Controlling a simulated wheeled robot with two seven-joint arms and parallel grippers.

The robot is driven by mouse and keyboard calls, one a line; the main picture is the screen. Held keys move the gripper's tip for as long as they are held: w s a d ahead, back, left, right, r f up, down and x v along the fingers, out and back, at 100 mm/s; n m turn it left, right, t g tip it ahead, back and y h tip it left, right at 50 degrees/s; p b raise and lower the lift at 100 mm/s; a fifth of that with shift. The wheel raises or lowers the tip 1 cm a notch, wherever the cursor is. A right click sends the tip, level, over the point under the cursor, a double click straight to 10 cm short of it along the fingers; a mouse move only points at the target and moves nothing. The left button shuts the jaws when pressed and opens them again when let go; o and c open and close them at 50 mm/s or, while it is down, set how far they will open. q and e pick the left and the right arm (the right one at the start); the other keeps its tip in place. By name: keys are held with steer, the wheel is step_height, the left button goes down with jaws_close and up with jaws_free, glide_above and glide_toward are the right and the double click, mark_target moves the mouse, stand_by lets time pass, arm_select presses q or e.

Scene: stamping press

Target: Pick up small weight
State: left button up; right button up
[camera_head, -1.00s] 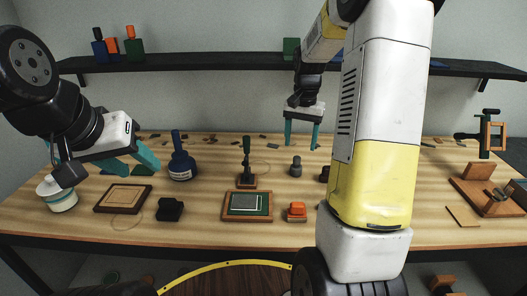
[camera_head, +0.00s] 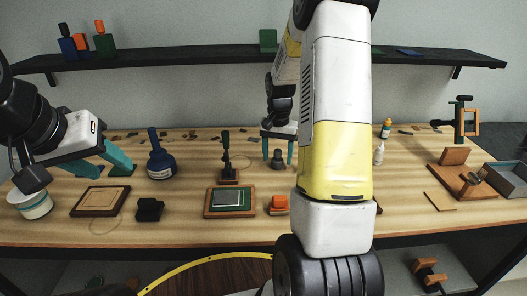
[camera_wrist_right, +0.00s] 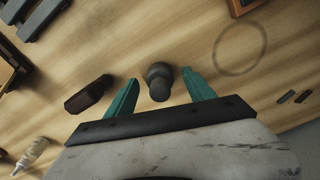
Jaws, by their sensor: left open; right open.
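The small weight (camera_head: 277,161) is a dark grey knob-topped piece standing upright on the wooden table, right of the stamp stand. It also shows in the right wrist view (camera_wrist_right: 158,88). My right gripper (camera_head: 277,154) is open, with one teal finger on each side of the weight. In the right wrist view its fingers (camera_wrist_right: 162,80) are spread with a gap on both sides of the weight, and the gripper is not closed on it. My left gripper (camera_head: 112,172) is open and empty over the left of the table, near a white-and-green pot.
A dark block (camera_wrist_right: 88,95) lies left of the weight in the wrist view. The stamp stand (camera_head: 229,172), framed green pad (camera_head: 212,204) and orange-topped stamp (camera_head: 279,203) are close by. My right arm hides part of the table.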

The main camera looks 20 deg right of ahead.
jaws_close()
steer(key=shift+r, duration=0.15)
